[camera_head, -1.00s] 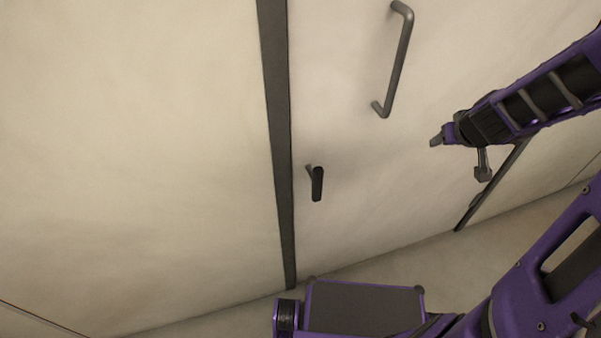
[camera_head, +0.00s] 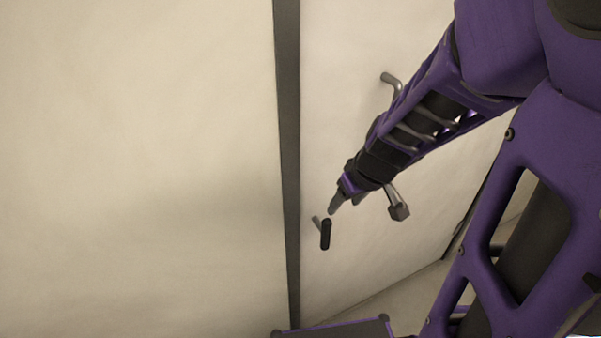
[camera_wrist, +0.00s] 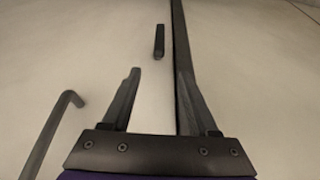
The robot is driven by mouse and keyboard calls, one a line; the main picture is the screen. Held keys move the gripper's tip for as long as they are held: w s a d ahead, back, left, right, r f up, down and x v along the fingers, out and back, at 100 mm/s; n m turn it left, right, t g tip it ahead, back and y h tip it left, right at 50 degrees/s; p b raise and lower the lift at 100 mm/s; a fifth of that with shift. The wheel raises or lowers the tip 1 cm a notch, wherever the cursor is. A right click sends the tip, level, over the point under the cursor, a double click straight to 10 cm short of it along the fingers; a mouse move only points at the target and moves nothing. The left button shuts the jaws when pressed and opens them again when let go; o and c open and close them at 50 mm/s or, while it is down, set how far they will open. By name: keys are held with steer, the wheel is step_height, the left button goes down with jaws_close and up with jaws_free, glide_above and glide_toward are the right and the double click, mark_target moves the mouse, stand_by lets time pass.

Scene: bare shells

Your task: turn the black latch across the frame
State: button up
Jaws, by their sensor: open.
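The black latch (camera_head: 326,234) is a short dark bar on the pale door panel, hanging nearly upright just right of the dark frame strip (camera_head: 288,150). In the wrist view the latch (camera_wrist: 159,41) stands upright ahead of my gripper (camera_wrist: 155,92), between the lines of its two fingers. The frame strip (camera_wrist: 180,60) runs just right of it. My gripper (camera_head: 336,204) is open with nothing between its fingers. In the head view its tips are just above the latch; the wrist view shows a gap between them and the latch.
A grey bar handle (camera_head: 390,80) on the door is partly hidden behind my arm; it also shows at lower left in the wrist view (camera_wrist: 50,130). The pale panel (camera_head: 140,170) left of the frame strip is bare.

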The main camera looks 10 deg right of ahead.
mark_target(329, 224)
steer(key=b+x, duration=0.9)
steer(key=x, duration=0.7)
steer(key=shift+f, duration=0.1)
steer(key=shift+w+f+b, duration=0.35)
steer(key=shift+f+b, duration=0.1)
steer(key=shift+b, duration=0.2)
jaws_close()
stand_by(0.6)
